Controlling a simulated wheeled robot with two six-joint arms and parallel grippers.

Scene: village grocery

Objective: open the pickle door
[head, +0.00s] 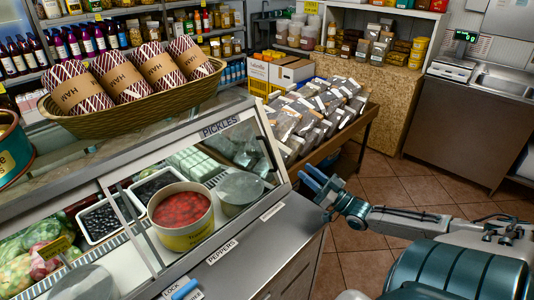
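The glass display case carries a PICKLES label (220,127) on its upper frame. Below this label is a slanted glass pane (236,150) in a light frame, and it looks closed. A dark bar-like handle (129,204) shows near the left part of the front glass. My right gripper (312,178) is just right of the case's right end, apart from the glass. Its blue fingers look parted, with nothing seen between them. A blue piece (184,289) at the bottom edge may be a fingertip of my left gripper; the rest is out of frame.
A tub of red food (181,210), a tray of dark olives (101,220) and greens lie behind the glass. A basket of HAM rolls (133,117) stands on top. A bin of packets (318,115) stands behind my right gripper. Tiled floor (400,190) is clear.

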